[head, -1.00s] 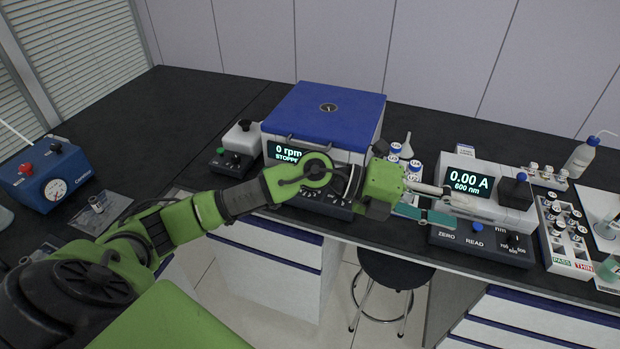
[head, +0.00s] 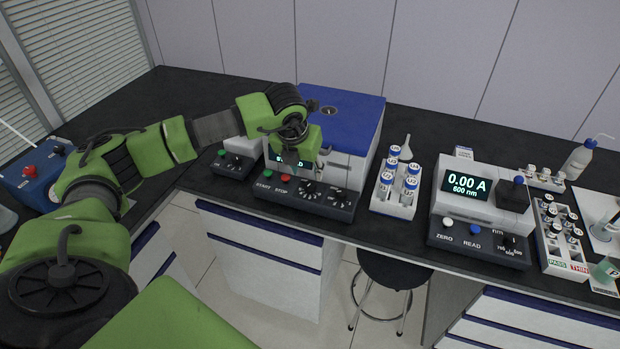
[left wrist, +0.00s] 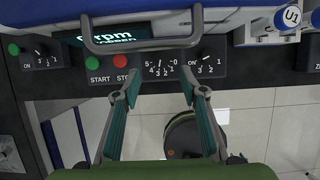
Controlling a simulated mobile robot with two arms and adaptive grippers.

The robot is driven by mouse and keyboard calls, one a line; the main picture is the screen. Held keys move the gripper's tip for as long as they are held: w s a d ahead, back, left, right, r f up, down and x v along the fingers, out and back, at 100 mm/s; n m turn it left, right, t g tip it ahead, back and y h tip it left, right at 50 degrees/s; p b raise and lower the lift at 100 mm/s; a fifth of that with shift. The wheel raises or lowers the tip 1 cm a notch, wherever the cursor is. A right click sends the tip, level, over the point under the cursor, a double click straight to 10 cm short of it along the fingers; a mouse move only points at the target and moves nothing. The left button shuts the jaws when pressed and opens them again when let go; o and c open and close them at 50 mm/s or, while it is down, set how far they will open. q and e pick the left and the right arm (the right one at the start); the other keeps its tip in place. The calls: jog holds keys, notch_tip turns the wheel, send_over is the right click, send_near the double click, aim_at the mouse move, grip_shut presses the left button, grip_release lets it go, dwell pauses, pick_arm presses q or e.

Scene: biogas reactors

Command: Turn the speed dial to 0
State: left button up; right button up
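The centrifuge (head: 325,112), a white box with a blue lid, has a dark front panel with green START and red STOP buttons and two black dials. The left dial (head: 309,190), marked with numbers down to 0, also shows in the left wrist view (left wrist: 158,62). The second dial (head: 338,198) is to its right. I cannot read which is labelled speed, nor the exact pointer settings. My left gripper (left wrist: 160,80) is open and empty, its teal fingers on either side below the left dial, apart from it. In the head view my wrist covers part of the display. My right gripper is not in view.
A grey handle bar (left wrist: 142,46) crosses above the panel, close to the dials. A small stirrer-like box (head: 232,162) stands left. A vial rack (head: 395,205) and a photometer reading 0.00 A (head: 465,210) stand right. A stool (head: 395,270) is below the bench.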

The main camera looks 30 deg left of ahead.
aim_at(310, 183)
pick_arm(q)
jog(key=p+x, duration=0.1)
jog(key=x, duration=0.6)
jog(key=shift+w+f+p, duration=0.2)
jog(key=shift+f+p, duration=0.1)
jog(key=c, duration=1.1)
